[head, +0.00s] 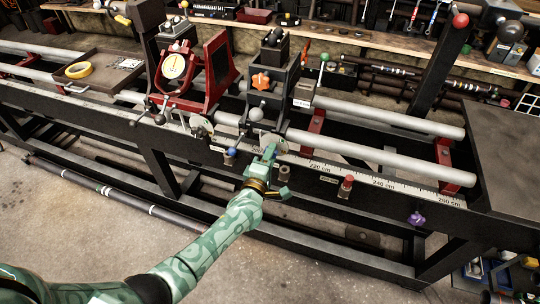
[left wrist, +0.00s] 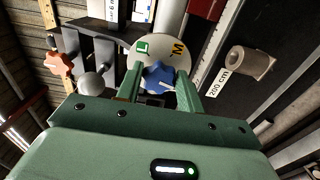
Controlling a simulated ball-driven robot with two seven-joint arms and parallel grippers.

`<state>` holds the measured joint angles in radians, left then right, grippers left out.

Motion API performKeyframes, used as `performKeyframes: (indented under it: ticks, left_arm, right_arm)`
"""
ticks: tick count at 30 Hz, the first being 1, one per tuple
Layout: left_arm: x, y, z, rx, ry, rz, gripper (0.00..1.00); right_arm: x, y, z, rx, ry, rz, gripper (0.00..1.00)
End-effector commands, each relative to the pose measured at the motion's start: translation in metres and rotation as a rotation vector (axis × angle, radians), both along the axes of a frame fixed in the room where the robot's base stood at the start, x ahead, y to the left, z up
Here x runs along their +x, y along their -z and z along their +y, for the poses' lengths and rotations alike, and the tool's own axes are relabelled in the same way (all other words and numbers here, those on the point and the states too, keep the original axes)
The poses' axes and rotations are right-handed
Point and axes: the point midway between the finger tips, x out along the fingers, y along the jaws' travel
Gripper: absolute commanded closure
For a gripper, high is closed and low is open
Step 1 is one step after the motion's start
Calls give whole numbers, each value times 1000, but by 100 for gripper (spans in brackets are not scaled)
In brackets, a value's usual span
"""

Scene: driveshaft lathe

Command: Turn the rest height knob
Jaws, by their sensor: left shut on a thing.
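The rest height knob, a blue lobed knob (left wrist: 157,75) with a white mark, sits on a pale round dial (left wrist: 148,47). The dial shows a green L and a yellow M; its rest is hidden by the knob and my gripper. The white mark points to the lower right in the left wrist view. My left gripper (left wrist: 160,86) is shut on the knob, one finger on each side. In the head view my left gripper (head: 269,155) covers the knob, and part of the dial (head: 272,141) shows behind it. My right gripper is in neither view.
An orange star knob (head: 261,81) and a grey ball handle (head: 256,114) are on the black rest above the dial. A blue knob (head: 230,152), a red knob (head: 347,182) and a purple knob (head: 416,218) line the front rail. A tray (head: 98,75) holds yellow tape.

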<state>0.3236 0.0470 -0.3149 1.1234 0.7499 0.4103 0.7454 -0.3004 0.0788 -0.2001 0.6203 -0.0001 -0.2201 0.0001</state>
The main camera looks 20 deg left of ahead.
Motion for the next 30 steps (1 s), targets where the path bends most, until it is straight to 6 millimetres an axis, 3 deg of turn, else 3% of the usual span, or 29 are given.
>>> performKeyframes:
  ticks: [21, 22, 24, 30]
  left_arm:
    - [-1, 3, 0, 78, 1, 3, 85]
    - [-1, 3, 0, 78, 1, 3, 60]
    - [-1, 3, 0, 78, 1, 2, 41]
    - [-1, 2, 0, 77, 1, 0, 41]
  right_arm:
    - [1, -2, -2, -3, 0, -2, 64]
    - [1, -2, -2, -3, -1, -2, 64]
    - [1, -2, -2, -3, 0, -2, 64]
    - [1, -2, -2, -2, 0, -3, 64]
